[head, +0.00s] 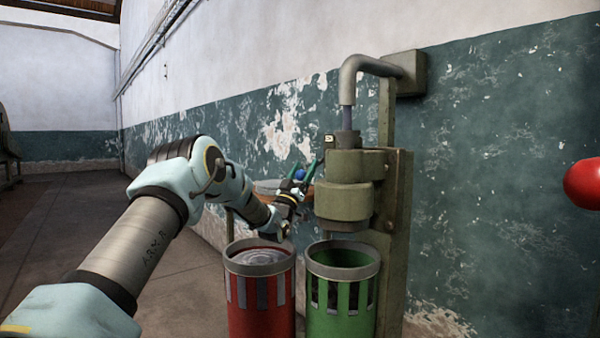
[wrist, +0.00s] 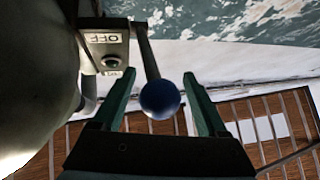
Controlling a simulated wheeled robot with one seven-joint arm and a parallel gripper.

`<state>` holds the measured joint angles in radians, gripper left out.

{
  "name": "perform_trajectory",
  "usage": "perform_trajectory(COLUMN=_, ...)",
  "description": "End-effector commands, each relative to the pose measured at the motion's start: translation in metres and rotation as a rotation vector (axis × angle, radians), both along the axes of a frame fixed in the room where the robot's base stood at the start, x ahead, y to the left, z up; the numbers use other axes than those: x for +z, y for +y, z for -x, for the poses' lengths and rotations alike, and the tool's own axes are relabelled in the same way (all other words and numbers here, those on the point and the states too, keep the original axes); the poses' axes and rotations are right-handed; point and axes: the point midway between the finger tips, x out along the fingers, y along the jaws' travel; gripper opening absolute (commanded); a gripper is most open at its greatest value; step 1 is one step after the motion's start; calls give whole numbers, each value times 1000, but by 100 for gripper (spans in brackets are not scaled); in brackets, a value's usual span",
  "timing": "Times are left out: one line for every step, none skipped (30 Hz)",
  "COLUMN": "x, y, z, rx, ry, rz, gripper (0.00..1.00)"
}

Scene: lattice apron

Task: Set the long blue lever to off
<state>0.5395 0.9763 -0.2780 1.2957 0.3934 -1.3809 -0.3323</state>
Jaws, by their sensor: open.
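The long blue lever shows in the wrist view as a thin rod ending in a round blue knob (wrist: 160,99). The knob also shows small in the head view (head: 299,174), left of the green machine. My gripper (wrist: 159,75) is open, with one green finger on each side of the knob. It also shows in the head view (head: 304,166). I see a gap between knob and each finger; contact cannot be told. A plate marked OFF (wrist: 103,40) with a round dark fitting is beside the rod, at upper left. The lever's pivot is not clearly seen.
The green machine (head: 345,195) with a bent pipe stands right of my gripper. Below are a red bin (head: 262,300) and a green bin (head: 342,300). A slatted wooden surface (wrist: 255,120) lies behind the gripper. A red ball (head: 583,184) is at far right.

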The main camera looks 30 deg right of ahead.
Motion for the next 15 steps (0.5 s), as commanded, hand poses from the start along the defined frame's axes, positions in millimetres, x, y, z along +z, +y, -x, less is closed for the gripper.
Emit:
perform_trajectory(x=-2, y=2, z=1, rx=1, ry=1, rz=-1, gripper=76)
perform_trajectory(x=-4, y=3, z=2, rx=0, ry=1, rz=-2, gripper=76)
perform_trajectory(x=-7, y=6, z=3, rx=0, ry=2, rz=-3, gripper=76)
perform_trajectory(x=-9, y=8, z=4, rx=0, ry=2, rz=-3, gripper=76)
perform_trajectory(x=-12, y=12, z=6, rx=1, ry=2, rz=-2, gripper=76)
perform_trajectory(x=-17, y=16, z=9, rx=2, ry=4, rz=-3, gripper=76)
perform_trajectory(x=-21, y=20, z=11, rx=2, ry=4, rz=-3, gripper=76)
perform_trajectory(x=-26, y=24, z=14, rx=1, ry=4, rz=-4, gripper=76)
perform_trajectory(x=-32, y=30, z=18, rx=1, ry=4, rz=-5, gripper=76)
perform_trajectory(x=-36, y=35, z=21, rx=1, ry=4, rz=-4, gripper=76)
perform_trajectory(x=-32, y=40, z=24, rx=2, ry=2, rz=-3, gripper=76)
perform_trajectory(x=-32, y=48, z=28, rx=2, ry=2, rz=-3, gripper=76)
perform_trajectory(x=-31, y=53, z=32, rx=2, ry=2, rz=-3, gripper=76)
perform_trajectory(x=-32, y=59, z=35, rx=2, ry=3, rz=-3, gripper=76)
perform_trajectory(x=-32, y=66, z=40, rx=2, ry=2, rz=-3, gripper=76)
